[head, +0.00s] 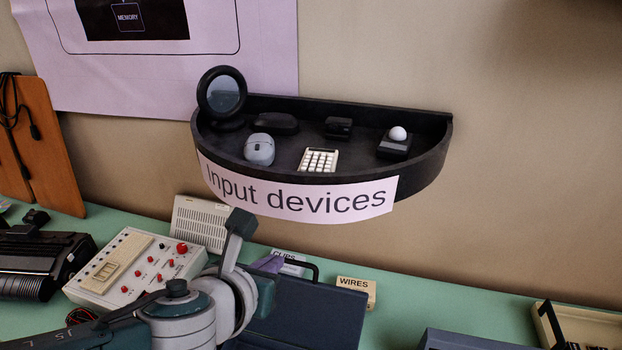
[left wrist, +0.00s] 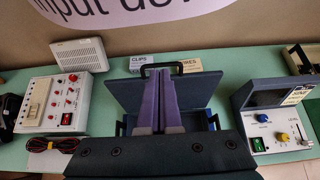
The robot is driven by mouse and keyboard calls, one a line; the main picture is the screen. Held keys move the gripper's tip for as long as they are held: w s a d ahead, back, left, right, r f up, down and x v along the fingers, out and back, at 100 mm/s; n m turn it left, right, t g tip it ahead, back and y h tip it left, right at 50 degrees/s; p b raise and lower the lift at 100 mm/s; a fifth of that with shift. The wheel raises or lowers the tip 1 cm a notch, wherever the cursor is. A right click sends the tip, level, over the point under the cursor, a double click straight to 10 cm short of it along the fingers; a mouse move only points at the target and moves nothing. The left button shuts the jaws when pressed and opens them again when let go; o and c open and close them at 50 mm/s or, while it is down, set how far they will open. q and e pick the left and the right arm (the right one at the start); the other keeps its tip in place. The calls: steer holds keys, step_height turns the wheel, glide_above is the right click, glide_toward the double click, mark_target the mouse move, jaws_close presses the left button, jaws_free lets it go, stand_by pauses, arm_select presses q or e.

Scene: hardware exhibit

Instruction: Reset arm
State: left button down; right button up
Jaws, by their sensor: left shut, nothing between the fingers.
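My left arm comes in from the lower left in the head view, and its gripper (head: 270,262) is over the bench, in front of a dark blue case. Only a bit of a purple finger shows there. In the left wrist view the two purple fingers of the left gripper (left wrist: 158,88) are together, with nothing between them. They point toward the open dark blue case (left wrist: 200,90) with a black handle; I cannot tell if they touch it. The case also shows in the head view (head: 320,315). My right gripper is in neither view.
A black wall shelf (head: 425,170) labelled "Input devices" holds several small devices above the bench. A white control box (head: 130,265) stands left of the arm. A blue device (left wrist: 270,120) stands right of the case. Small CLIPS and WIRES boxes (head: 357,291) stand behind.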

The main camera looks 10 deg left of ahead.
arm_select(q)
steer(key=s+a+r+n+g+p, duration=0.2)
steer(key=s+r+n+p, duration=0.3)
steer(key=s+r+n, duration=0.5)
steer(key=s+a+r+n+g+p, duration=0.2)
steer(key=s+r+n+g+p, duration=0.3)
steer(key=s+r+n, duration=0.6)
steer(key=s+n, duration=0.4)
steer(key=n, duration=0.9)
steer(key=shift+p, duration=0.35)
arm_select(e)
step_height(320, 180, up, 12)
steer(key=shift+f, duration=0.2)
arm_select(q)
steer(key=shift+s, duration=0.15)
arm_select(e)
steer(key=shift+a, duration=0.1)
